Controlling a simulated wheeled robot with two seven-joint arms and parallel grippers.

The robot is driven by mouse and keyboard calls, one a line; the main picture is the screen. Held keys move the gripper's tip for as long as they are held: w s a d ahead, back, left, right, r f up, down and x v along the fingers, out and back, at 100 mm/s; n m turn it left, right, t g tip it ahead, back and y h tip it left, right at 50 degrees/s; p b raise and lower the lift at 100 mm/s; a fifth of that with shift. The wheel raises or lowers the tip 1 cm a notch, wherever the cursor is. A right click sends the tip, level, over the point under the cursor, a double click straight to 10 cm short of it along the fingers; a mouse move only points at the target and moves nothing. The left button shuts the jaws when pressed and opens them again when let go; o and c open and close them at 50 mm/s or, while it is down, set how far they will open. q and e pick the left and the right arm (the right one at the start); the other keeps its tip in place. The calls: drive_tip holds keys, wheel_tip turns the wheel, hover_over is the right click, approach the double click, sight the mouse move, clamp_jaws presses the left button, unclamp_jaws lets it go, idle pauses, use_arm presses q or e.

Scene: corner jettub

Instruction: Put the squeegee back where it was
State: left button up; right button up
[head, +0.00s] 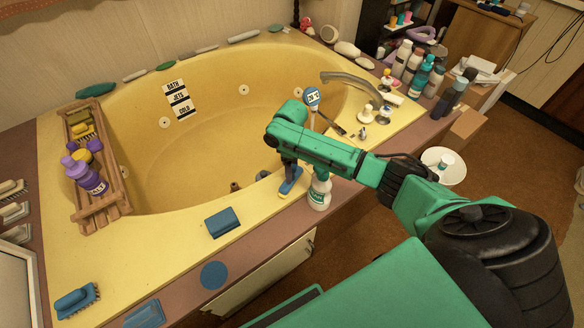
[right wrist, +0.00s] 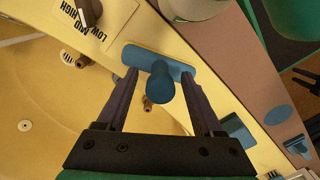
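The blue squeegee (head: 291,182) is on the tub's front rim, under my right gripper (head: 288,167). In the right wrist view the squeegee (right wrist: 160,82) shows a wide blue bar across the rim, with its round handle pointing up toward the camera. The two dark fingers of my right gripper (right wrist: 161,98) are spread, one on each side of the handle, with gaps visible on both sides. It holds nothing that I can see. My right arm covers part of the squeegee in the head view. My left gripper is not in view.
A white bottle (head: 320,192) stands close to the squeegee's right. A blue sponge (head: 222,222), a blue disc (head: 213,275) and a blue brush (head: 76,299) lie along the front. A wooden caddy (head: 113,205) is at left; the faucet (head: 352,84) is at right. The tub basin is mostly empty.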

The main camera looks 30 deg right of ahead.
wheel_tip(320, 180, up, 12)
drive_tip(key=p, duration=0.2)
drive_tip(key=shift+r, duration=0.15)
drive_tip(key=shift+a, duration=0.15)
idle(0.3)
